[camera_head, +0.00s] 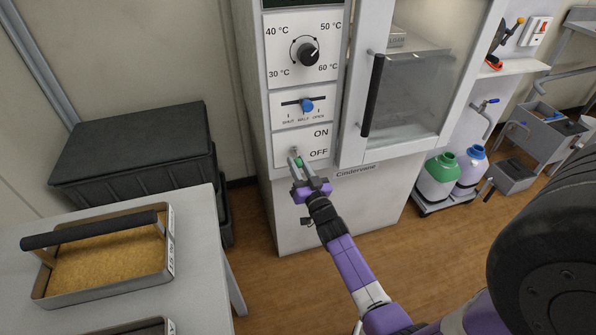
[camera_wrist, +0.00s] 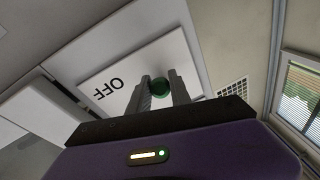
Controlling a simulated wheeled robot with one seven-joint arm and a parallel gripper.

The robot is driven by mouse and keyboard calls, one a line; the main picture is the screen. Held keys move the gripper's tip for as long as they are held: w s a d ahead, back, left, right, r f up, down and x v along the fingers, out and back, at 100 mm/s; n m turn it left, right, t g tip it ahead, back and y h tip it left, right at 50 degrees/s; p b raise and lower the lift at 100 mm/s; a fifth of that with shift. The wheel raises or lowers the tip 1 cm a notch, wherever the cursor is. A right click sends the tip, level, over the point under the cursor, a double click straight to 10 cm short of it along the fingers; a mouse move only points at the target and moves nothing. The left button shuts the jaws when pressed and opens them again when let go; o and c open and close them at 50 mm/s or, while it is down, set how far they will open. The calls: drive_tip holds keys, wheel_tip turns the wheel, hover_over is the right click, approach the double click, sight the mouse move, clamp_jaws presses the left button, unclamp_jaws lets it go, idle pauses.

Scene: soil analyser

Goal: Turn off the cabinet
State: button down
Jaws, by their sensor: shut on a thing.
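The cabinet (camera_head: 350,205) is a tall white unit with a control column on its left side. Its lowest panel (camera_head: 318,136) is labelled ON above and OFF below. My gripper (camera_head: 297,160) is at the lower left of this panel, beside the OFF label. It is shut on a small green switch knob, which shows between the two fingers in the wrist view (camera_wrist: 160,87). The fingers partly hide the knob and its base. The OFF label (camera_wrist: 108,88) shows rotated to the left of the fingers in the wrist view; the ON label is not seen there.
Above the switch are a blue slider (camera_head: 306,105) and a black temperature dial (camera_head: 307,53). The glass door's black handle (camera_head: 373,96) stands out to the right. A table (camera_head: 205,240) with a handled tray (camera_head: 100,289) and a black crate (camera_head: 135,150) are at left.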

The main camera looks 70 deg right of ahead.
idle(0.3)
drive_tip(key=c, duration=1.2)
unclamp_jaws()
drive_tip(key=v, duration=0.7)
drive_tip(key=shift+s+a+f, duration=0.1)
drive_tip(key=shift+s+a, duration=0.15)
